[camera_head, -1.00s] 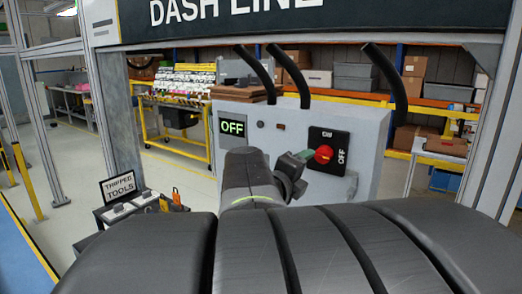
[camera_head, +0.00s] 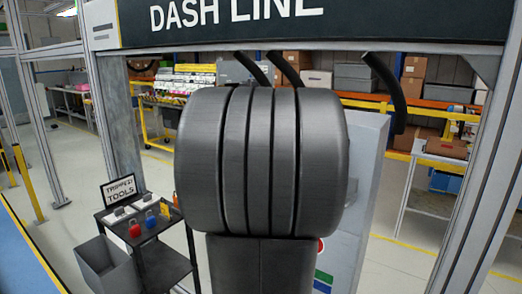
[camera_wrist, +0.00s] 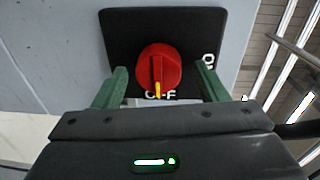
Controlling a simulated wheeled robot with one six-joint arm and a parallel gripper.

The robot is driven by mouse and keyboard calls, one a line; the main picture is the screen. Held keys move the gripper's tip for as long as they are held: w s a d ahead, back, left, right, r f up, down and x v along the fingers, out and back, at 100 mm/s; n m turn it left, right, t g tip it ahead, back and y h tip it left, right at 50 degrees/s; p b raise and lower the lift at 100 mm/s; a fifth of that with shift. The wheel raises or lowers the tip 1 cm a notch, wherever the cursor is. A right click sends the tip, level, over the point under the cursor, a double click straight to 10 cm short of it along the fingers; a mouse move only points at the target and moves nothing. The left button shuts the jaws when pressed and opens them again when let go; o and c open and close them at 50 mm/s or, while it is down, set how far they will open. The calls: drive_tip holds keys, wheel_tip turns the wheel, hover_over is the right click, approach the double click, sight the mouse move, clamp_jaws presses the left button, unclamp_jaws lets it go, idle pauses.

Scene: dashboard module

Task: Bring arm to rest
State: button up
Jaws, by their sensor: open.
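My gripper (camera_wrist: 160,66) shows in the wrist view with its green fingers open. One finger is at each side of the red rotary knob (camera_wrist: 158,68), with gaps visible between. The knob sits on a black plate (camera_wrist: 125,35), its yellow mark pointing toward lettering that reads OFF, partly covered. Whether the fingers stand level with the knob or short of it I cannot tell. In the head view my raised arm fills the middle, hiding the gripper and the knob.
The grey cabinet (camera_head: 365,160) is mostly behind my arm; dark cables (camera_head: 385,85) rise above it. A frame post (camera_head: 475,180) stands at right. A tool cart (camera_head: 160,240) and grey bin (camera_head: 105,265) are at lower left. Floor left of the cart looks clear.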

drive_tip(key=shift+w+f+n+h+p, duration=0.1)
drive_tip(key=shift+n+h+p, duration=0.2)
drive_tip(key=shift+n+p, duration=2.55)
drive_tip(key=shift+n+h+p, duration=0.3)
drive_tip(key=shift+n+p, duration=1.45)
drive_tip(key=shift+n, duration=2.1)
drive_tip(key=shift+f, duration=0.1)
